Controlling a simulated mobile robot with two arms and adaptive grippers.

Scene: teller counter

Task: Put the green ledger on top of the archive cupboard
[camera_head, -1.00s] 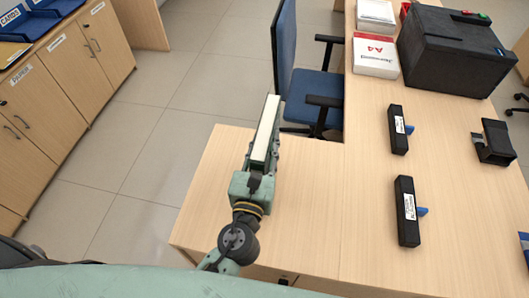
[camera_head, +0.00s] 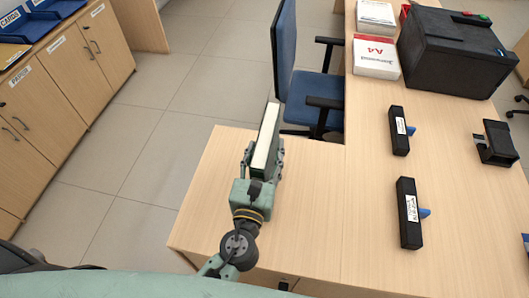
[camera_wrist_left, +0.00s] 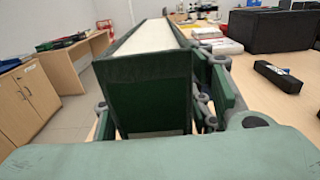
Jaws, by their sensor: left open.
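The green ledger (camera_head: 267,136) stands on edge at the near left part of the light wood counter, with its pale page edges facing up. In the left wrist view the ledger (camera_wrist_left: 150,93) fills the middle, its dark green end towards the camera. My left gripper (camera_head: 263,152) is open around the ledger, with one finger on each side. I cannot tell whether either finger touches it. A light wood cupboard (camera_head: 92,55) with labelled doors stands at the left, across the floor. My right gripper is not in view.
Blue trays (camera_head: 28,27) stand on the cupboard top. A blue chair (camera_head: 300,60) stands behind the counter. Two black label blocks (camera_head: 399,130), a paper pack (camera_head: 376,58) and a large black box (camera_head: 455,52) are on the right. Tiled floor lies between counter and cupboard.

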